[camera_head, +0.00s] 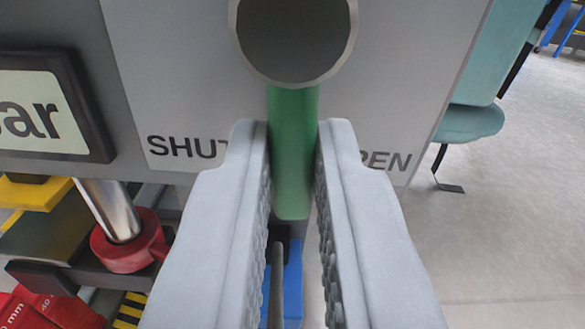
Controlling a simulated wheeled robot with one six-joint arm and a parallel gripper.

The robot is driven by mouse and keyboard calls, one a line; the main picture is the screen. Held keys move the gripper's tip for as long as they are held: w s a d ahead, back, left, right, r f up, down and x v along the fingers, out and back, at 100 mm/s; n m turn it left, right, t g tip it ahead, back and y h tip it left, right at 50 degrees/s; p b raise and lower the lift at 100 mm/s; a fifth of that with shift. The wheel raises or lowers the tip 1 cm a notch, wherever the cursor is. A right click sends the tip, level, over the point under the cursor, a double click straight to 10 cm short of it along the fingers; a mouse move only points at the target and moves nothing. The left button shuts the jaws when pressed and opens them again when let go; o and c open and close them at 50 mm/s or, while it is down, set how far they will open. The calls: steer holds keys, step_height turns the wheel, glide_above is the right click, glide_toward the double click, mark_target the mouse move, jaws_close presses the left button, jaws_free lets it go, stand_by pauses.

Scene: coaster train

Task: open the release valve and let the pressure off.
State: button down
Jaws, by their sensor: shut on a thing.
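The release valve shows as a grey round hub (293,38) at the top middle, with a green handle (292,150) hanging straight down from it. It is mounted on a light grey plate (180,60). The plate reads "SHUT" to the left of the handle and "OPEN", partly hidden by my finger, to the right. The handle points down between the two words. My gripper (293,170) is closed around the green handle, one finger on each side. A display (40,112) at the left ends in "ar"; its reading is cut off by the frame.
A metal rod (110,208) in a red collar (130,242) stands at lower left, near red blocks marked "mm" (45,308) and a yellow part (35,192). A blue object (292,285) lies below the handle. A teal seat (468,122) stands at right; the floor (500,230) there is clear.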

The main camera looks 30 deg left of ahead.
steer(key=n, duration=0.3)
steer(key=d+n, duration=0.1)
steer(key=shift+w+d+r, duration=0.1)
steer(key=shift+w+r, duration=0.1)
steer(key=shift+w, duration=0.2)
steer(key=shift+w+d+r+n, duration=0.15)
steer(key=shift+d+n, duration=0.05)
steer(key=shift+n, duration=0.8)
steer(key=shift+w+d+r+n, duration=0.1)
steer(key=shift+d+r+n, duration=0.1)
steer(key=shift+n, duration=0.8)
steer(key=c, duration=1.5)
jaws_free()
steer(key=shift+o, duration=0.2)
steer(key=v, duration=1.7)
steer(key=shift+s, duration=0.15)
steer(key=shift+d, duration=0.1)
